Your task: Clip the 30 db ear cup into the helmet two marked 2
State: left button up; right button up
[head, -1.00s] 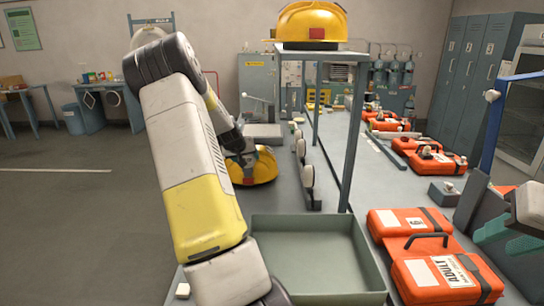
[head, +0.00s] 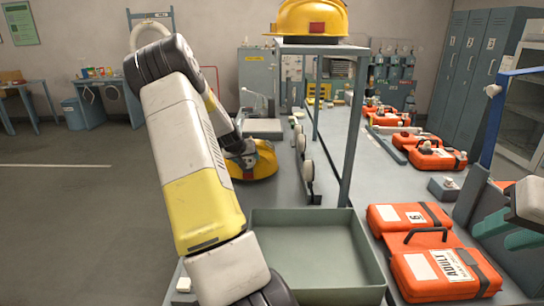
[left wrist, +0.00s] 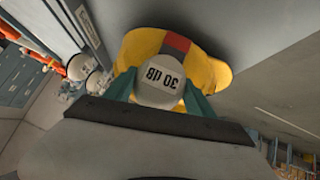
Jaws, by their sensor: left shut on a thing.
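The white 30 dB ear cup (left wrist: 161,80) is between the teal fingers of my left gripper (left wrist: 160,92), its lettering facing the wrist camera. My left gripper is shut on it, over or against a yellow helmet (left wrist: 214,74) with a red patch. I cannot tell whether cup and helmet touch. In the head view the lower yellow helmet (head: 262,165) is on the bench beside my left arm, partly hidden by it. Another yellow helmet (head: 312,18) sits on the shelf. No number 2 is readable on either. My right gripper (head: 508,231) is at the right edge, teal fingers apart.
A rail with pale round ear cups (head: 307,168) stands right of the lower helmet. An empty grey-green tray (head: 362,262) lies in front. The shelf's post (head: 354,140) rises beside it. Orange cases (head: 440,275) fill the bench's right side.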

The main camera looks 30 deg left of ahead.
pick_arm(q)
jog(key=shift+f, duration=0.2)
jog(key=o, duration=1.5)
jog(key=v, duration=0.7)
jog(key=shift+s+d+r, duration=0.15)
jog(key=shift+s+r, duration=0.1)
jog(key=shift+s, duration=0.05)
